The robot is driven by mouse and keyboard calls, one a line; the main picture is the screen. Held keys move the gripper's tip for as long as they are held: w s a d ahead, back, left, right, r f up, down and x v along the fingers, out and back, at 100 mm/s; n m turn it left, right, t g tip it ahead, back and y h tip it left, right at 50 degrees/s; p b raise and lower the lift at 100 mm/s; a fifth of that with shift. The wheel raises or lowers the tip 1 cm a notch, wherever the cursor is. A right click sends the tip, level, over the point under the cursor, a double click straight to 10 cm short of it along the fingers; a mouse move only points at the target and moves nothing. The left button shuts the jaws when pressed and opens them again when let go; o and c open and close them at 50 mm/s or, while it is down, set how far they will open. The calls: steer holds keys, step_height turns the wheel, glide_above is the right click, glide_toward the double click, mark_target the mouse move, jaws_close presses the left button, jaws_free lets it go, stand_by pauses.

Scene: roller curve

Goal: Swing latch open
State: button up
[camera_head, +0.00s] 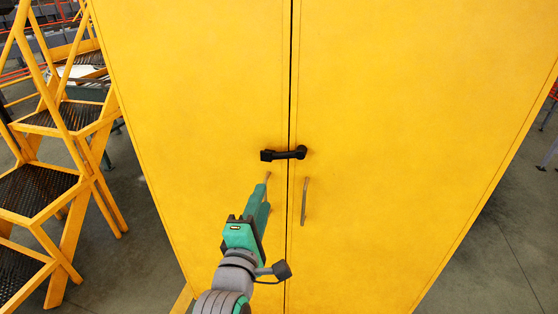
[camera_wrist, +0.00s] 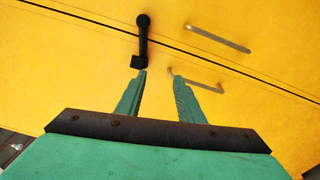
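The black latch (camera_head: 284,154) lies about level across the seam between the two doors of a yellow cabinet (camera_head: 200,90). Its rounded end is on the right door and its blocky end on the left door. In the wrist view the latch (camera_wrist: 142,40) shows whole, with its blocky end just beyond the left fingertip. My gripper (camera_wrist: 157,73) is open and empty, its green fingers apart. In the head view my gripper (camera_head: 264,190) is in front of the left door, below the latch. I cannot tell whether a fingertip touches anything.
A metal handle (camera_head: 304,201) stands on the right door below the latch. The left door's handle (camera_head: 267,177) is mostly hidden behind my gripper; in the wrist view the right finger overlaps it. A yellow stepladder (camera_head: 70,120) stands left of the cabinet.

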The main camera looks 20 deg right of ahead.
steer(key=h, duration=0.1)
glide_toward(280, 158)
steer(key=x, duration=0.8)
steer(key=shift+w, duration=0.35)
steer(key=shift+w+d, duration=0.1)
steer(key=shift+d, duration=0.3)
steer(key=shift+a, duration=0.15)
jaws_close()
